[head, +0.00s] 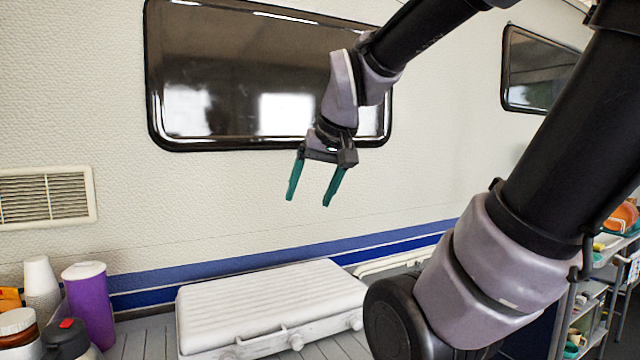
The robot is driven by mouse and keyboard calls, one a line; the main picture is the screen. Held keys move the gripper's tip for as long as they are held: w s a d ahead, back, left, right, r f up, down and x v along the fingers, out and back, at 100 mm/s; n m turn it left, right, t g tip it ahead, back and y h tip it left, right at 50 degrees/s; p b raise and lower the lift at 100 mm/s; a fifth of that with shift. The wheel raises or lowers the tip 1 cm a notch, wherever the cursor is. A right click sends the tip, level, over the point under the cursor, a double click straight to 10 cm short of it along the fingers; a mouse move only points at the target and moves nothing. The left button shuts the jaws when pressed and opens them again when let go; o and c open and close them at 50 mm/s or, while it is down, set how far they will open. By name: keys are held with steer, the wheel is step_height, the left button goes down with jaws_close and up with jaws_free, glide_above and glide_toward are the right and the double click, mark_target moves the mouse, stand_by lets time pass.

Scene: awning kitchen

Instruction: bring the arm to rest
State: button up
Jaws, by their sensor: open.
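My arm is bent, with a thick link and elbow filling the right side of the head view. The gripper is well above a closed white ribbed case (270,298) and touches nothing that I can see.
The case stands on a grey slatted counter (143,338). At the left are a purple tumbler (89,305), stacked white cups (40,290), a jar (18,328) and a dark flask (68,340). A shelf cart (590,310) stands at the right. The air around the gripper is clear.

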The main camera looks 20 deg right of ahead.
steer(key=shift+s+d+r+m+t+y, duration=0.2)
steer(key=shift+s+r+m, duration=0.3)
steer(key=shift+s, duration=0.25)
steer(key=shift+s+d+r+m+t+y, duration=0.1)
steer(key=shift+s+r+m+t, duration=0.1)
steer(key=shift+s+r+m, duration=0.4)
steer(key=shift+f, duration=0.15)
